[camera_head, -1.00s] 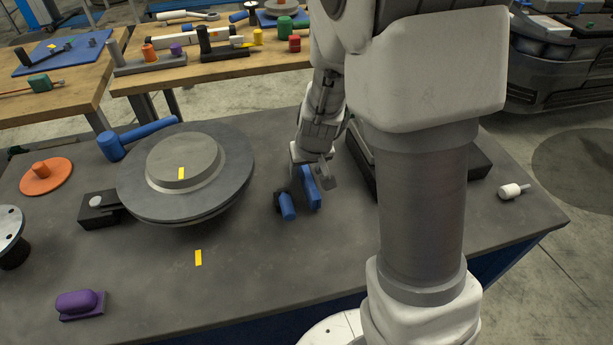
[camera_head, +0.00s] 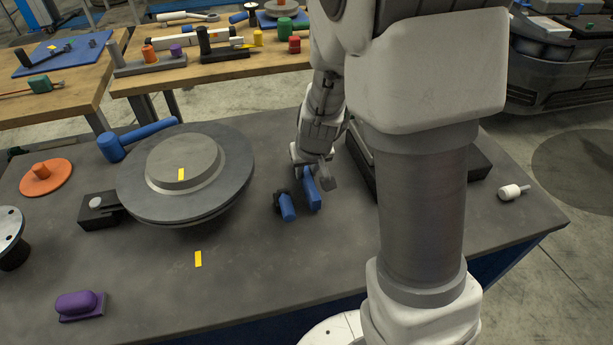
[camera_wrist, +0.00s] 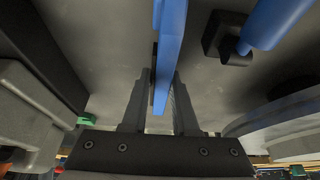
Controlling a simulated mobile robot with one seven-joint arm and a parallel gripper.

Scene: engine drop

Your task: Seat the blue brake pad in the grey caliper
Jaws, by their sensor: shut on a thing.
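My gripper (camera_head: 313,170) is low over the middle of the grey table, shut on the upright blue brake pad (camera_head: 311,192). In the wrist view the pad (camera_wrist: 168,55) stands edge-on between the two fingers. Whether its lower edge touches the table is unclear. A blue cylinder on a black block (camera_head: 286,206) stands just left of the pad; it also shows at the upper right of the wrist view (camera_wrist: 278,20). A grey block beside a dark body (camera_wrist: 35,115) is at the left of the wrist view. I cannot tell whether it is the caliper, which is otherwise hidden.
A large grey disc (camera_head: 235,185) lies left of my gripper, with a black block (camera_head: 100,213) at its edge. A dark box (camera_head: 480,160) is partly behind my arm. A purple part (camera_head: 80,304) lies front left.

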